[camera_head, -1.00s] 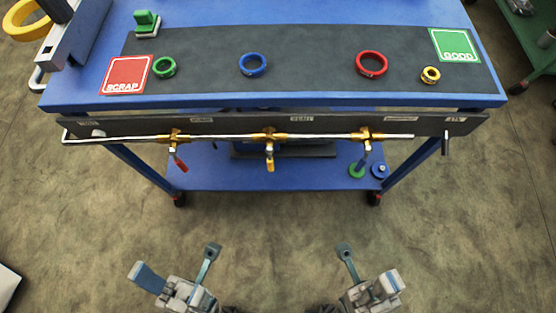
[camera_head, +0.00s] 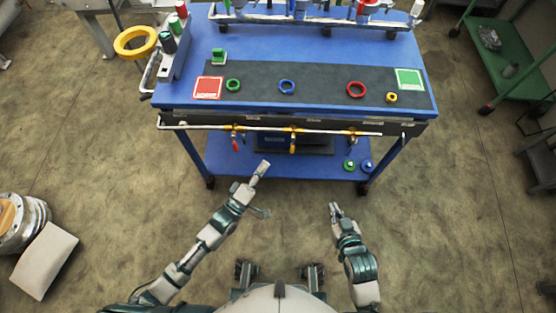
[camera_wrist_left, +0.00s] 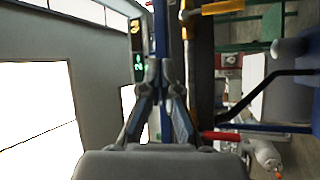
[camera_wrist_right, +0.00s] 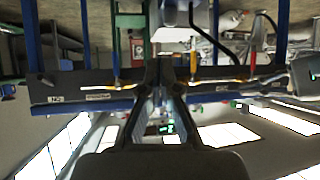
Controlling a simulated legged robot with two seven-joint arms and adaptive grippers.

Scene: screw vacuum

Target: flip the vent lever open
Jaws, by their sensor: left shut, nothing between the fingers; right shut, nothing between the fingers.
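A pipe along the bench's front edge carries several brass valves with levers. One lever has a red handle (camera_head: 236,146), one a yellow handle (camera_head: 292,148); a third valve (camera_head: 352,135) is at the right. The label plates are too small to read, so I cannot tell which is the vent lever. My left gripper (camera_head: 264,164) is shut and empty, in front of and below the pipe, between the red and yellow levers in the picture. My right gripper (camera_head: 334,207) is shut and empty, farther back.
The blue bench (camera_head: 300,55) has a dark mat with coloured rings, a red scrap plate (camera_head: 208,88) and a green good plate (camera_head: 410,79). Its lower shelf (camera_head: 225,165) sits below the pipe. A green cart (camera_head: 520,75) stands at the right. The floor before the bench is clear.

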